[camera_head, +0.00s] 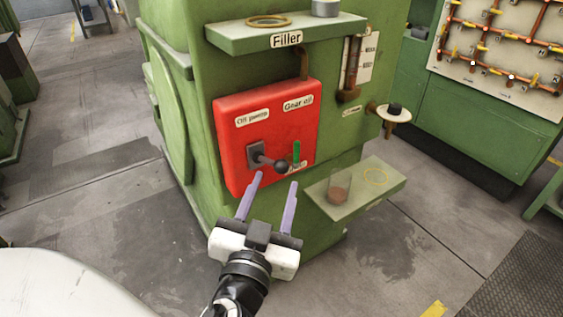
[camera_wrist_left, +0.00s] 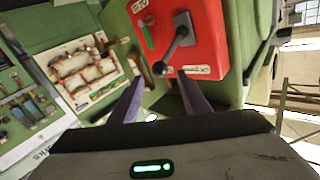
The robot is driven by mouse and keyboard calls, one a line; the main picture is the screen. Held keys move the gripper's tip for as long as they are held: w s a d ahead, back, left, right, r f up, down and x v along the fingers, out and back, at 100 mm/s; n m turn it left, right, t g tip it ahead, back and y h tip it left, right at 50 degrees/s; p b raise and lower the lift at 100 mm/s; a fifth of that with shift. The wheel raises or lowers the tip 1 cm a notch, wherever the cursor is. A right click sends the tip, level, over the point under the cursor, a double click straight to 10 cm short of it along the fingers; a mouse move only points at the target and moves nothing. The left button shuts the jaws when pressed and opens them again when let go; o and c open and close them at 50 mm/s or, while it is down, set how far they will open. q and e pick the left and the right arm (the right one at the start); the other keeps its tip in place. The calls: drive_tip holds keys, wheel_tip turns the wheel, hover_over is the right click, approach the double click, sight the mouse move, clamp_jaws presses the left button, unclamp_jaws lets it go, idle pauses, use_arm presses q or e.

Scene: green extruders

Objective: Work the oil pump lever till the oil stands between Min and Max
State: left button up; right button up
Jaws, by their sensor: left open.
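The red oil pump box (camera_head: 253,130) is on the side of a green machine. Its lever (camera_head: 268,160) has a dark ball knob that points out to the lower right. A small green vertical strip (camera_head: 296,153) sits beside the knob. My left gripper (camera_head: 276,180) is open and empty, just below the lever with its fingers pointing up at the box. In the left wrist view the lever (camera_wrist_left: 174,45) lies ahead of the two fingers, apart from them. The Min and Max marks are too small to read. My right gripper is not in view.
A green shelf (camera_head: 335,208) with a glass sticks out at the lower right of the box. The Filler shelf (camera_head: 255,39) is above. A sight tube (camera_head: 352,62) and a white round knob (camera_head: 394,114) are to the right.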

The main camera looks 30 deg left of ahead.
sight(280, 172)
use_arm(q)
drive_tip(key=p+x, duration=0.1)
drive_tip(key=x, duration=0.6)
drive_tip(key=shift+w+p, duration=0.15)
drive_tip(key=shift+p, duration=0.15)
clamp_jaws()
drive_tip(key=shift+f, duration=0.15)
